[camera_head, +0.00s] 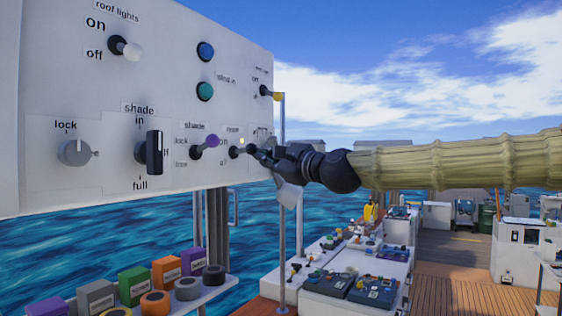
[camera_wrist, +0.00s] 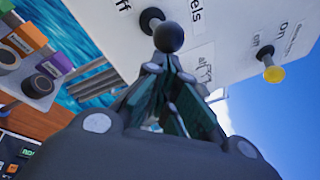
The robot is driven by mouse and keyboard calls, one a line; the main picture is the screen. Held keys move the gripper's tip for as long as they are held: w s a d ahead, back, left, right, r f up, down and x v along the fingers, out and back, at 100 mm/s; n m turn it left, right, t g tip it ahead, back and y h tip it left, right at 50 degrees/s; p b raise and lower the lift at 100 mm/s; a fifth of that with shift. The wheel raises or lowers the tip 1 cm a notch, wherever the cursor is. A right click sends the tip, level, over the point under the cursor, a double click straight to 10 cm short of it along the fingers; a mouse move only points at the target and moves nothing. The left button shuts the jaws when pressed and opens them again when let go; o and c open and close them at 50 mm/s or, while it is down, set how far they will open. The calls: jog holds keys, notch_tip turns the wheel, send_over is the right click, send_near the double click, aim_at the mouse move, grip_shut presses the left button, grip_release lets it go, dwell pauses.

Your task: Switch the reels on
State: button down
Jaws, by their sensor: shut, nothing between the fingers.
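The control panel (camera_head: 130,85) fills the left of the head view. A small switch with a black ball knob (camera_head: 251,149) sits at its lower right, beside on and off lettering. In the wrist view the same black knob (camera_wrist: 168,38) stands beside a partly cut-off label ending in "els". My gripper (camera_head: 262,154) reaches in from the right, and its fingers are shut with nothing between them. In the wrist view the fingertips (camera_wrist: 168,72) are just below the knob, very close to it; I cannot tell whether they touch. The lever's exact tilt is unclear.
A purple-knobbed shade switch (camera_head: 212,141) is close on the left. A yellow-knobbed switch (camera_head: 275,95) is above and to the right. Colored boxes (camera_head: 134,284) stand on a shelf below. A vertical pole (camera_head: 282,240) is beneath my gripper.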

jog(key=shift+w+d+f+b, duration=1.1)
jog(key=shift+w+d+b, duration=0.15)
jog(key=shift+d, duration=0.25)
jog(key=s+d+r+b, duration=0.2)
jog(key=s+d+b, duration=0.1)
jog(key=s+d, duration=0.2)
jog(key=shift+s+r, duration=0.35)
jog(key=shift+s, duration=0.7)
jog(key=shift+s+d+r, duration=0.1)
jog(key=shift+s+d, duration=0.05)
